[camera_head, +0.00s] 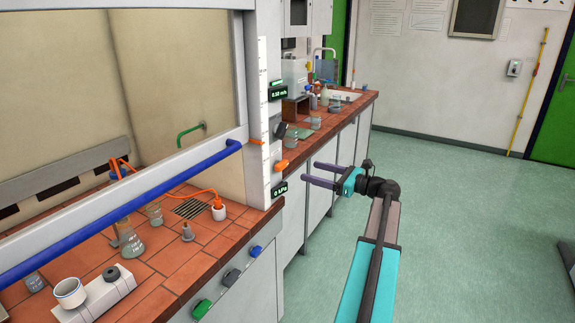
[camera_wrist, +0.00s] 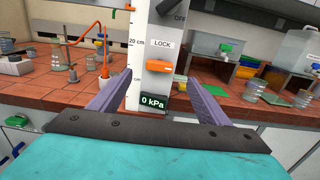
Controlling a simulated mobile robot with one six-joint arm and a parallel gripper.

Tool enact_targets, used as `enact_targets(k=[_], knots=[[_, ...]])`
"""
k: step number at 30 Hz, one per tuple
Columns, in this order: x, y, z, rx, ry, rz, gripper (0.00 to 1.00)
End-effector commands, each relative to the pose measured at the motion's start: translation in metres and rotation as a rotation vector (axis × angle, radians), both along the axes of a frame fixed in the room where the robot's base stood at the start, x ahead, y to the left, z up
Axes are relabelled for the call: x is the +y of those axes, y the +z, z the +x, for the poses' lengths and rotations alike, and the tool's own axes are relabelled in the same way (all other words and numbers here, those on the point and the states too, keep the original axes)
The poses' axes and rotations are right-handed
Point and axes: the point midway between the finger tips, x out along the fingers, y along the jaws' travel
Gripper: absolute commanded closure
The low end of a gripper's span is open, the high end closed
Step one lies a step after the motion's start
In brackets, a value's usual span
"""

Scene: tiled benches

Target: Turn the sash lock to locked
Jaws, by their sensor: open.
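The sash lock is an orange handle (camera_head: 281,165) on the white fume hood post, and it also shows in the wrist view (camera_wrist: 159,66) under a "LOCK" label (camera_wrist: 161,44). The handle looks roughly level; I cannot tell its exact setting. My gripper (camera_head: 310,171) is open and empty, pointing at the post from the right in the head view. In the wrist view its two purple fingers (camera_wrist: 156,84) stand left and right of the post, with the handle between and slightly above them. The fingers look apart from the handle.
A dark display reading 0 kPa (camera_wrist: 153,103) sits just below the handle. The blue sash bar (camera_head: 130,205) crosses in front of the hood. Glassware and an orange-cabled probe (camera_head: 219,209) stand on the tiled bench.

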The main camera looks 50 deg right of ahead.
Motion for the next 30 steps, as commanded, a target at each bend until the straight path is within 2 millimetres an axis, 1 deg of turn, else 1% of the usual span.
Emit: enact_targets(k=[12, 21, 24, 30], knots=[[0.014, 0.002, 0.058, 0.000, 0.001, 0.000, 0.30], [0.023, 0.001, 0.096, 0.000, -0.001, 0.001, 0.30], [0.025, 0.001, 0.105, 0.000, -0.001, 0.000, 0.30], [0.027, 0.000, 0.113, 0.000, -0.003, -0.001, 0.30]])
